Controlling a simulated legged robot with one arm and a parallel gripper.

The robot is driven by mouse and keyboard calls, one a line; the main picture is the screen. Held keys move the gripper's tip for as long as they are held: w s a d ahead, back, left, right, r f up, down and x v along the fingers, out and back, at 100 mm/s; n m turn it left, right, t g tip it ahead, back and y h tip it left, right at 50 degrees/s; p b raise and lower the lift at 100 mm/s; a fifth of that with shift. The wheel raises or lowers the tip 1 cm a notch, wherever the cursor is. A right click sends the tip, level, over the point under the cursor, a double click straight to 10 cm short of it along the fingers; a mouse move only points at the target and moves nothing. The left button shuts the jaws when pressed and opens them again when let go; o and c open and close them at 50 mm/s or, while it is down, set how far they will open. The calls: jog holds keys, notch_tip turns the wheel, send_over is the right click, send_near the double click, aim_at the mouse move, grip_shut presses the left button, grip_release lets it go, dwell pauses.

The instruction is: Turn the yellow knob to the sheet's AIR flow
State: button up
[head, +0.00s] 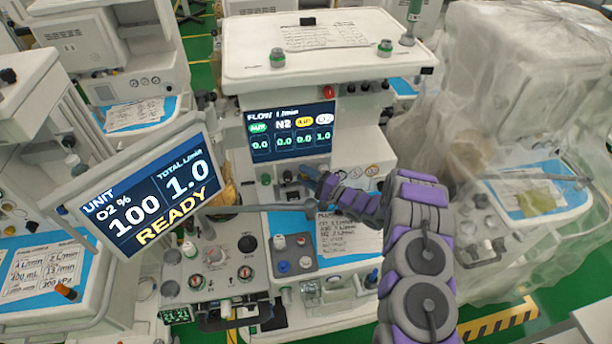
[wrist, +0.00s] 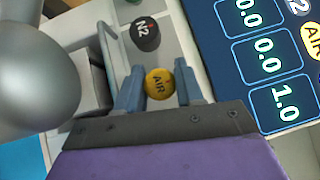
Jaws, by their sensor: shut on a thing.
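The yellow knob (wrist: 159,82), marked AIR, sits between the two fingers of my gripper (wrist: 158,88) in the wrist view. The fingers are shut on its sides. In the head view my gripper (head: 309,174) reaches the panel under the flow screen and hides the yellow knob. The flow screen (head: 290,132) shows 0.0, 0.0, 0.0 and 1.0, with 0.0 under the yellow label. A printed sheet (head: 348,236) lies on the blue work surface below; its small text is too blurred to read.
The black N2 knob (wrist: 145,34) is close beside my fingers. A tilted monitor (head: 148,192) at left reads O2 100 percent, total 1.0, READY. A grey bar (head: 250,209) crosses below the panel. A plastic-covered cart (head: 530,110) stands at right.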

jog(key=shift+n+h+p, duration=0.35)
jog(key=shift+n+h, duration=0.05)
jog(key=shift+n, duration=0.1)
